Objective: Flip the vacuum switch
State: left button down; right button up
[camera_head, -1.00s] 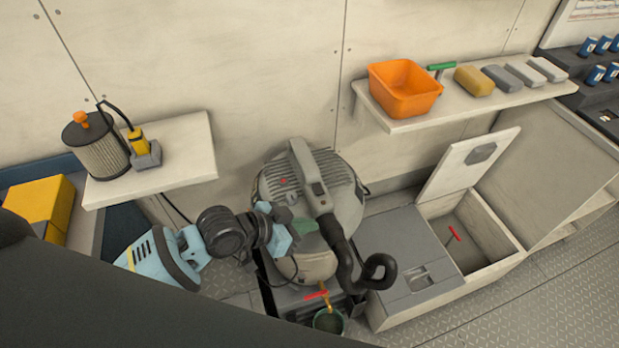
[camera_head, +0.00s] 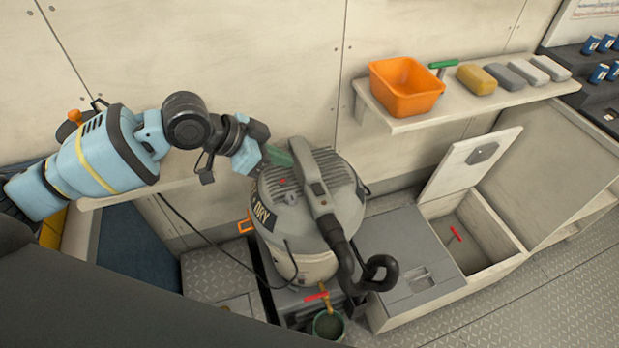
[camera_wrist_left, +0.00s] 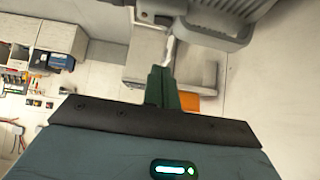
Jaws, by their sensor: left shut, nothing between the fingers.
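A small dark plate (camera_head: 318,188) sits on the handle. My left gripper (camera_head: 279,156) is shut and empty, its green fingers at the far left edge of the vacuum's top; contact cannot be told. In the left wrist view, the shut fingers (camera_wrist_left: 161,87) point toward grey vacuum parts (camera_wrist_left: 205,25). My right gripper is not in view.
A wall shelf (camera_head: 430,117) holds an orange bin (camera_head: 404,88), a green-handled tool and several blocks. An open locker (camera_head: 470,240) is at right. A green cup (camera_head: 328,324) stands below the vacuum. A cable runs along the left. The wall is close behind.

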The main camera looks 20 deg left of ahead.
pick_arm(q)
jog(key=shift+w+a+r, duration=0.1)
jog(key=shift+a+r, duration=0.35)
jog(key=shift+r, duration=0.1)
send_over(318, 189)
jog(key=a, duration=0.2)
notch_tip(318, 189, down, 7)
jog(key=shift+d+f, duration=0.1)
jog(key=shift+d, duration=0.05)
notch_tip(318, 189, down, 3)
jog(key=shift+f, duration=0.45)
